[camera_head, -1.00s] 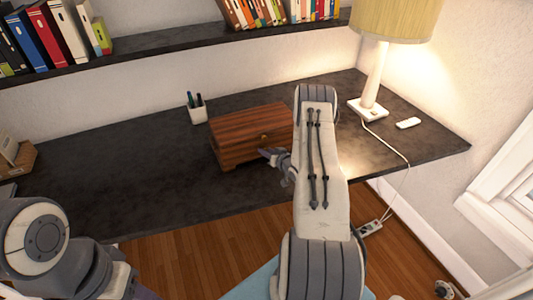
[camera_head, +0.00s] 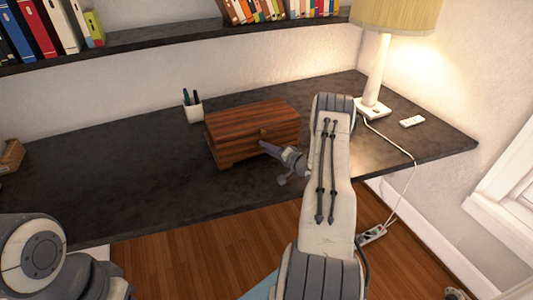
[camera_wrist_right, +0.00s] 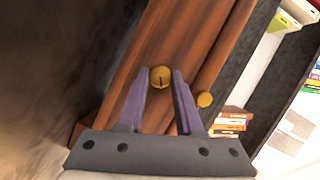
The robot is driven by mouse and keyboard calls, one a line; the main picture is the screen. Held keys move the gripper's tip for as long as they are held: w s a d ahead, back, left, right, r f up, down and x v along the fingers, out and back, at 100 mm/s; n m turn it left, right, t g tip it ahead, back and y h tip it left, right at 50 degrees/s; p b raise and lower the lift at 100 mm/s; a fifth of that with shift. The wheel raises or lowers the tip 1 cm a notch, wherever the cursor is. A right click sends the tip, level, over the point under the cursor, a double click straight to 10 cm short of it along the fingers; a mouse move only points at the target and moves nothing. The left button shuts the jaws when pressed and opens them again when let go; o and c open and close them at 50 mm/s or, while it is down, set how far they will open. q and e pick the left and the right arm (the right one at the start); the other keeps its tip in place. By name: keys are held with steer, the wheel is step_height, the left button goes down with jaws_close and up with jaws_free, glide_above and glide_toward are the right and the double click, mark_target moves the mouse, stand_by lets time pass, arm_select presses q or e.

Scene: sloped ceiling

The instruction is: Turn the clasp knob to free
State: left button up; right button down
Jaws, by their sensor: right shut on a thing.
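The wooden box (camera_head: 235,147) stands shut near the desk's front edge. In the right wrist view, the box front (camera_wrist_right: 185,50) carries a round brass clasp knob (camera_wrist_right: 160,77) with a dark slot-like mark. My right gripper (camera_wrist_right: 160,84) is shut on this knob, one purple finger on each side. In the head view my right gripper (camera_head: 264,147) reaches the box front from the right and hides the gripped knob. My left gripper is not in view; only part of its arm shows at lower left.
The dark desk (camera_head: 110,180) is mostly clear left of the box. A pen cup (camera_head: 193,110) stands just behind the box's left end. A lamp (camera_head: 377,75), its cord and a white remote (camera_head: 412,121) are at right. A bookshelf (camera_head: 150,40) runs above.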

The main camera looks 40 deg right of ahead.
steer(key=m+b, duration=0.1)
steer(key=m+t+b, duration=0.1)
steer(key=m, duration=0.1)
steer(key=shift+d+f+m+t+y+b, duration=0.1)
steer(key=shift+f+m+t+y+b, duration=0.2)
steer(key=shift+b, duration=0.1)
steer(key=shift+m+t+b, duration=0.4)
steer(key=shift+m+b, duration=0.2)
steer(key=shift+m, duration=0.6)
steer(key=c, duration=0.6)
jaws_free()
steer(key=shift+s, duration=0.1)
steer(key=s, duration=0.3)
steer(key=s+d+b, duration=0.1)
steer(key=s, duration=0.2)
steer(key=s+b, duration=0.1)
steer(key=s, duration=0.3)
steer(key=shift+s+d+f, duration=0.1)
steer(key=shift+d+f, duration=0.15)
steer(key=shift+f, duration=0.15)
